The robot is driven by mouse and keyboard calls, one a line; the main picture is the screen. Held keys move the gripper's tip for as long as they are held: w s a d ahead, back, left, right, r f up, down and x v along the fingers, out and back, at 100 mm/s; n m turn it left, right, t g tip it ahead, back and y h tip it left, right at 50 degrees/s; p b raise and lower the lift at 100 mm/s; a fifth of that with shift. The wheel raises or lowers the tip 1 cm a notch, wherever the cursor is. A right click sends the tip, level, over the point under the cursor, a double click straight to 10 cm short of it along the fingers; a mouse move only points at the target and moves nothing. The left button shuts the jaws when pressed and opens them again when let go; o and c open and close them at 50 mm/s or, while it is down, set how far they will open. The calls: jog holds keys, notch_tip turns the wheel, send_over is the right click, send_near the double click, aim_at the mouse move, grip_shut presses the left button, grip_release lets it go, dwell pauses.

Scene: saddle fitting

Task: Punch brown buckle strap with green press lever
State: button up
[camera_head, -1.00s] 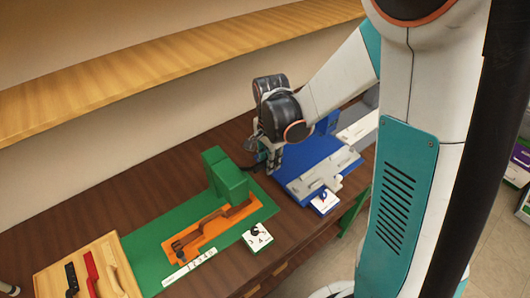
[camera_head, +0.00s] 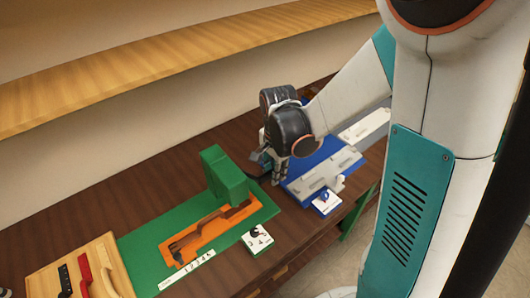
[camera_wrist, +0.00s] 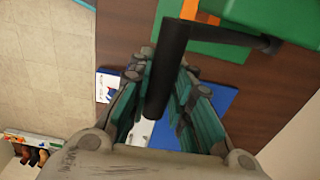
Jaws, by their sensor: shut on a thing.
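The green press (camera_head: 224,175) stands on a green base (camera_head: 150,254). A dark brown strap (camera_head: 185,243) lies in the orange fixture (camera_head: 207,238), with its far end running toward the press. My gripper (camera_head: 278,178) is right of the press and points down. In the wrist view, my gripper (camera_wrist: 165,70) is shut on the black grip of the press lever (camera_wrist: 168,65). A dark rod (camera_wrist: 238,38) joins this grip to the press (camera_wrist: 290,18). The punching spot under the press is hidden.
A wooden tray (camera_head: 112,250) with black, red and tan straps is at the left. A blue station (camera_head: 310,160) is behind my gripper. A shelf (camera_head: 150,75) spans the wall.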

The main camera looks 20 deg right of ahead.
jog(key=shift+s+d+f+b, duration=0.1)
jog(key=shift+s+f+b, duration=0.3)
jog(key=shift+f+b, duration=0.15)
jog(key=shift+s+d+f+b, duration=0.1)
jog(key=shift+s+f+b, duration=0.3)
jog(key=shift+f, duration=0.25)
jog(key=shift+s+d+f+b, duration=0.1)
jog(key=shift+s+f+b, duration=0.05)
jog(key=shift+f+b, duration=0.4)
jog(key=shift+s+d+f+b, duration=0.1)
jog(key=shift+s+f+b, duration=0.05)
jog(key=shift+f+b, duration=0.35)
jog(key=shift+s+f+b, duration=0.2)
jog(key=shift+f+b, duration=0.75)
jog(key=shift+f, duration=0.25)
jog(key=shift+s+f+b, duration=0.15)
jog(key=shift+f+b, duration=0.8)
jog(key=shift+c, duration=0.2)
notch_tip(320, 180, down, 2)
jog(key=shift+b, duration=0.95)
jog(key=shift+r, duration=0.2)
